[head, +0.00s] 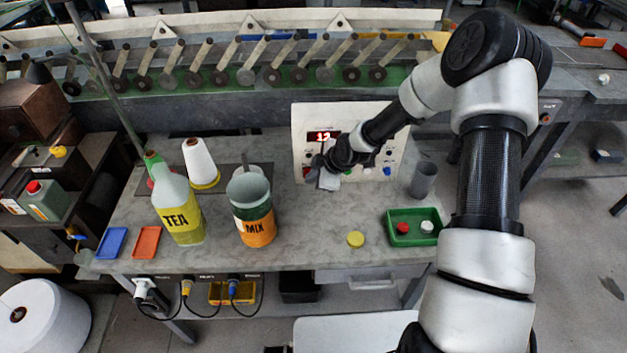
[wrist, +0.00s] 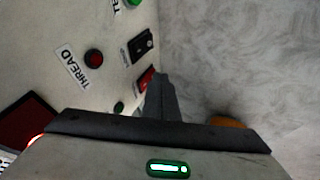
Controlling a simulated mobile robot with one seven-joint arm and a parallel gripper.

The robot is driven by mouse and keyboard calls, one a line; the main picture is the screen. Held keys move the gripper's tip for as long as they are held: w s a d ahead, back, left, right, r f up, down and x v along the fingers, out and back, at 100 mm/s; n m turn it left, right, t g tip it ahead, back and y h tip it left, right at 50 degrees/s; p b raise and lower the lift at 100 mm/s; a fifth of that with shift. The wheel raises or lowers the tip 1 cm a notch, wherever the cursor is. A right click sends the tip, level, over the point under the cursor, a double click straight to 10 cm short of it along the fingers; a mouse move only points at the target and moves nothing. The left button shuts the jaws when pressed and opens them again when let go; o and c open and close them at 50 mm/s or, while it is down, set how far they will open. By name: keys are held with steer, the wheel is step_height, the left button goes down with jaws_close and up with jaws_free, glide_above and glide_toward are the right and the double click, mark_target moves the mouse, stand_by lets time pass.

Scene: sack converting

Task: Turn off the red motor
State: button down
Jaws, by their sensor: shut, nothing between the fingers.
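A pale upright control panel (head: 310,113) with a red lit display (head: 323,136) stands at the back of the grey bench. My gripper (head: 322,181) is shut and empty in front of its lower left part. In the wrist view the closed fingers (wrist: 162,92) are beside a red rocker switch (wrist: 145,77) on the panel; I cannot tell if they touch it. A black rocker switch (wrist: 142,45) is beyond it. A round red lamp or button (wrist: 94,58) sits by the label THREAD (wrist: 72,68). The small label by the red switch is unreadable.
A MIX container (head: 257,228), TEA jug (head: 180,215) and white cone (head: 199,160) stand left. A yellow disc (head: 355,239) lies in front; bench around it is clear.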

stand_by(0.3)
steer(key=shift+w+f+b, duration=0.1)
steer(key=shift+f+b, duration=0.2)
steer(key=shift+b, duration=0.3)
steer(key=shift+w+r+t, duration=0.1)
steer(key=shift+r+t, duration=0.15)
steer(key=shift+t, duration=0.05)
steer(key=shift+r, duration=0.1)
steer(key=shift+r+p, duration=0.4)
steer(key=shift+r, duration=0.35)
